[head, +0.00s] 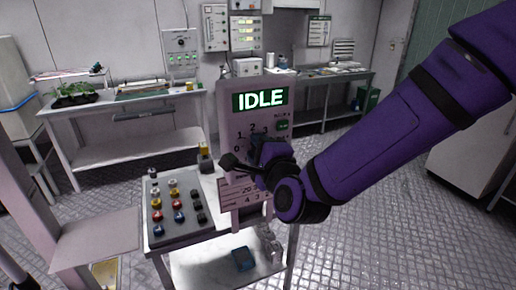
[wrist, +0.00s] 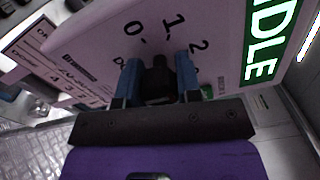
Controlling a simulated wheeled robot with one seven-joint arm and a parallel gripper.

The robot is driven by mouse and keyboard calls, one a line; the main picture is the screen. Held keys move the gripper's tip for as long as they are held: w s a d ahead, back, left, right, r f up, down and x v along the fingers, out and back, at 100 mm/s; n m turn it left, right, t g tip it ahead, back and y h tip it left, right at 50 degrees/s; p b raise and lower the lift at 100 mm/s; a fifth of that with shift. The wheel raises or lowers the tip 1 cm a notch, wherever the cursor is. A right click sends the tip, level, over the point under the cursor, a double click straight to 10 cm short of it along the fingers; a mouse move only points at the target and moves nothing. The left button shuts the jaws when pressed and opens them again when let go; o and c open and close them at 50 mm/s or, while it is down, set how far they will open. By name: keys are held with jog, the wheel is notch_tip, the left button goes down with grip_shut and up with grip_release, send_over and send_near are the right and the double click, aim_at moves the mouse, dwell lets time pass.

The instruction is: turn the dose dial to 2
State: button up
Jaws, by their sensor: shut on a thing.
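The dose panel (head: 229,121) is an upright pale box with a lit green display (head: 260,100) reading IDLE. Marks 0, 1 and 2 show on its face in the head view, left of and above my gripper (head: 262,150). The dose dial (wrist: 158,78) is a dark knob, seen in the wrist view between the two blue fingers of my gripper (wrist: 158,84). The fingers are shut on it from both sides. The marks 0, 1 and 2 curve around the dial there. Which mark the dial points to, I cannot tell. In the head view my gripper hides the dial.
A green button (head: 283,125) sits on the panel, right of the marks. Benches (head: 125,153) line the back wall. Open floor lies to the right.

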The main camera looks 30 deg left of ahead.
jog(key=o, duration=0.9)
jog(key=shift+o, duration=0.2)
jog(key=v, duration=1)
jog(key=shift+s+d, duration=0.2)
jog(key=shift+d, duration=0.15)
